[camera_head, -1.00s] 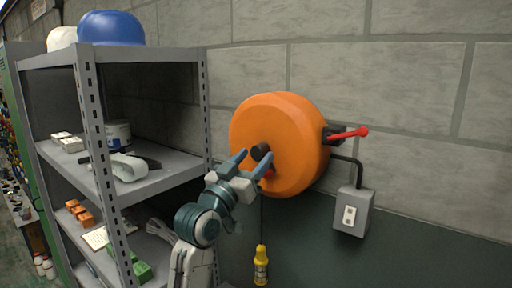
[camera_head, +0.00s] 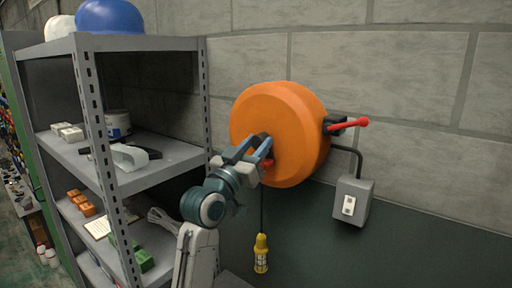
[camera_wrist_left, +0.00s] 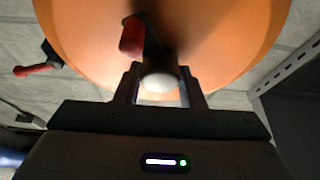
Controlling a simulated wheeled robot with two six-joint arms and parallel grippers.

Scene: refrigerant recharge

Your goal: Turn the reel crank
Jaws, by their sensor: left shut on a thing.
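The orange reel (camera_head: 285,130) is mounted on the block wall and fills the upper part of the left wrist view (camera_wrist_left: 230,30). Its dark crank knob, pale at the end in the left wrist view (camera_wrist_left: 160,84), sticks out from the reel's face. A red part (camera_wrist_left: 132,36) sits by the crank. My left gripper (camera_head: 262,146) is at the reel's face, its fingers shut on the crank knob, one on each side. In the head view the fingers hide most of the knob. My right gripper is not in view.
A red lever (camera_head: 348,124) sticks out right of the reel. A grey switch box (camera_head: 352,203) is on the wall below it. A yellow handle (camera_head: 261,254) hangs on a cord under the reel. A metal shelf (camera_head: 170,166) with several items stands close on the left.

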